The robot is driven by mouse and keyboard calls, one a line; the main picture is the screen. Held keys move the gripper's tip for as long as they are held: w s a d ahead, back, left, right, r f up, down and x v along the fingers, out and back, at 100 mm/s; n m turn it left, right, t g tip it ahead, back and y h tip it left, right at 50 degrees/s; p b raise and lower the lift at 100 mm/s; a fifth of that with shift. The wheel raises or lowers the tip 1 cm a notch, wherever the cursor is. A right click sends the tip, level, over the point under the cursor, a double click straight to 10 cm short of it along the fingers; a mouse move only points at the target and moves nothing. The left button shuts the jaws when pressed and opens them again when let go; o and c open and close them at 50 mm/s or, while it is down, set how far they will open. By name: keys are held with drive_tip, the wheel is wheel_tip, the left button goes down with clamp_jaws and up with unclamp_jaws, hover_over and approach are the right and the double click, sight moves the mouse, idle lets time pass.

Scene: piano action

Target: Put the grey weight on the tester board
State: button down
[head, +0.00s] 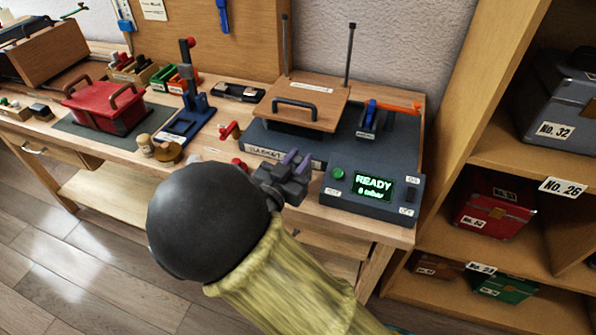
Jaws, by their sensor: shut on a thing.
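My gripper (296,165), dark with purple finger parts, is in the middle of the head view, over the front edge of the bench. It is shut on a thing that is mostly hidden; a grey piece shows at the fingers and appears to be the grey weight. No other grey weight can be made out. The tester board (335,152) is a dark slab just behind and right of my gripper. On it are a wooden lid (318,92) with a dark handle and a blue and orange clamp (372,118). Whether the gripper touches the board cannot be told.
A control box (340,203) reading "READY 0 mbar" stands front right. Two thin dark posts (349,55) rise behind the lid. Shelves with cases (490,208) are at right.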

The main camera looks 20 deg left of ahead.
drive_tip(key=shift+f, duration=1.8)
drive_tip(key=shift+f, duration=0.2)
drive_tip(key=c, duration=1.2)
unclamp_jaws()
drive_tip(key=shift+c, duration=0.2)
drive_tip(key=shift+f+b, duration=0.15)
drive_tip(key=shift+b, duration=0.3)
drive_tip(key=p+v, duration=0.1)
drive_tip(key=v, duration=1.6)
drive_tip(key=shift+s+a+r, duration=0.2)
drive_tip(key=shift+a+r, duration=0.05)
drive_tip(key=shift+r, duration=0.05)
